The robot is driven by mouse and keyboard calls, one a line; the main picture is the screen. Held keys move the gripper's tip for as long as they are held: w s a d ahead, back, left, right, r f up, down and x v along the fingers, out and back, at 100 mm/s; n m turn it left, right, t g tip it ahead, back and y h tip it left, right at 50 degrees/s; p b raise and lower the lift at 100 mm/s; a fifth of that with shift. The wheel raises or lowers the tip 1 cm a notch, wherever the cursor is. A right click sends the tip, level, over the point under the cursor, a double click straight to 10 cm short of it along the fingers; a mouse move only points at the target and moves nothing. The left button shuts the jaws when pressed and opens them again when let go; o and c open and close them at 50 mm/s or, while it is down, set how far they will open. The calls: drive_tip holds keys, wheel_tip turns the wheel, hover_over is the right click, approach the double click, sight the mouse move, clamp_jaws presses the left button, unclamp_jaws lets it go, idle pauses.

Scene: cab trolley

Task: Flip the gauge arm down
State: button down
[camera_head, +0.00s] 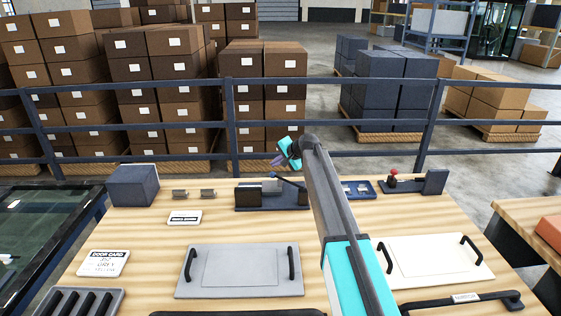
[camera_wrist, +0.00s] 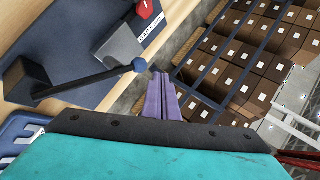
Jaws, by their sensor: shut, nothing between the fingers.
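The gauge fixture (camera_head: 262,203) stands at the back middle of the wooden table, a dark base with a grey block (camera_wrist: 118,46). Its gauge arm (camera_wrist: 95,79) is a thin black rod with a blue ball tip (camera_wrist: 139,65). The arm slants from a dark pivot post (camera_wrist: 30,80) past the grey block; in the head view it (camera_head: 288,182) slopes up to the left. My gripper (camera_wrist: 160,80) has purple fingers, shut and empty, just beside the ball tip; whether they touch it I cannot tell. In the head view the gripper (camera_head: 278,160) is above the fixture's far side.
A blue tray with small parts (camera_head: 357,189) and a red-knobbed fixture (camera_head: 415,184) are to the right. A dark box (camera_head: 133,186) and two small grey parts (camera_head: 194,194) are to the left. Panels with handles (camera_head: 240,270) lie in front. A railing (camera_head: 330,124) runs behind the table.

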sight(273, 175)
drive_tip(key=shift+w+a+f+b, duration=0.2)
drive_tip(key=shift+f+b, duration=0.1)
drive_tip(key=shift+f, duration=0.3)
drive_tip(key=shift+w+a+f+b, duration=0.1)
drive_tip(key=shift+a+f+b, duration=0.2)
drive_tip(key=shift+f, duration=0.3)
drive_tip(key=shift+w+a+f+b, duration=0.15)
drive_tip(key=shift+f+b, duration=0.2)
drive_tip(key=shift+f, duration=0.25)
drive_tip(key=shift+r, duration=0.15)
drive_tip(key=s+r, duration=0.4)
drive_tip(key=r, duration=0.9)
drive_tip(key=shift+d+r+b, duration=0.15)
drive_tip(key=shift+d+b, duration=0.2)
drive_tip(key=shift+d, duration=0.05)
drive_tip(key=shift+s, duration=0.15)
